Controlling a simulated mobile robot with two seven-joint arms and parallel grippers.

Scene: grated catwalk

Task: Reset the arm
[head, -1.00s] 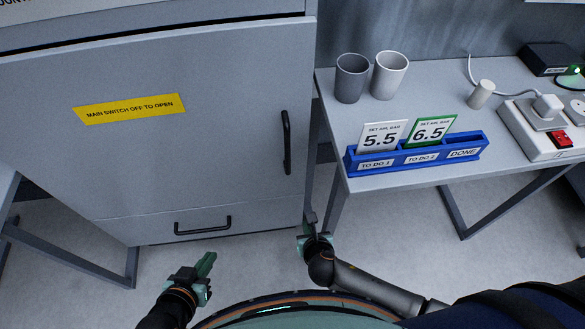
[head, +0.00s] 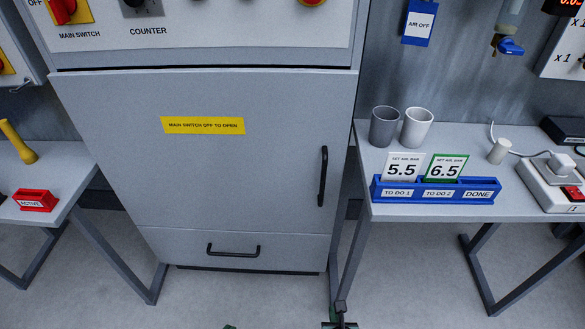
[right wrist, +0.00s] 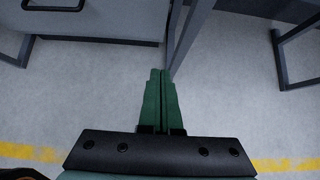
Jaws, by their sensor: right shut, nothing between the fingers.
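My right gripper (head: 338,316) shows only as a small part at the bottom edge of the head view, just right of the grey cabinet (head: 205,185). In the right wrist view its two green fingers (right wrist: 161,78) lie together, shut and empty, above the bare floor. A small green tip of my left gripper (head: 229,326) shows at the bottom edge of the head view. The rest of it is out of frame, so I cannot tell how its jaws stand.
The right table (head: 455,209) holds two cups, a blue card rack (head: 437,192) with two cards, and a power strip (head: 545,185). The left table (head: 60,185) holds a red ACTIVE holder (head: 35,200). The cabinet's door and drawer are shut. Bare floor lies in front.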

